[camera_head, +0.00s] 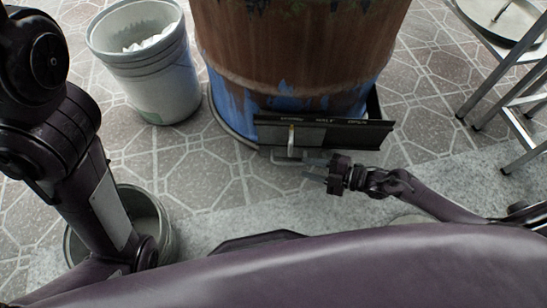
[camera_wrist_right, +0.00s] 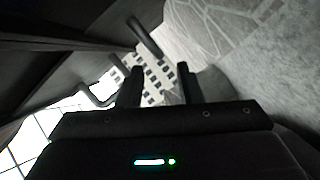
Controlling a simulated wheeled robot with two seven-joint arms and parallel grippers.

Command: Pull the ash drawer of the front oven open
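The front oven is a rusty brown barrel (camera_head: 300,45) with a worn blue lower part. A dark metal plate (camera_head: 340,134) sticks out low on its front, with a pale upright latch (camera_head: 291,138). A thin bar handle (camera_head: 281,158) shows just below the plate, seemingly the ash drawer's; the drawer itself is mostly hidden under the plate. My right gripper (camera_head: 314,168) is just right of this handle. In the right wrist view its two fingers (camera_wrist_right: 160,84) are apart with nothing gripped, and a curved bar (camera_wrist_right: 92,97) lies left of them. My left gripper is not visible.
A bucket (camera_head: 165,75) with white contents stands left of the oven. A metal pail (camera_head: 150,215) is partly behind my left arm. A metal stand (camera_head: 505,65) is at the right. Tiled floor (camera_head: 215,180) in front of the oven is open.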

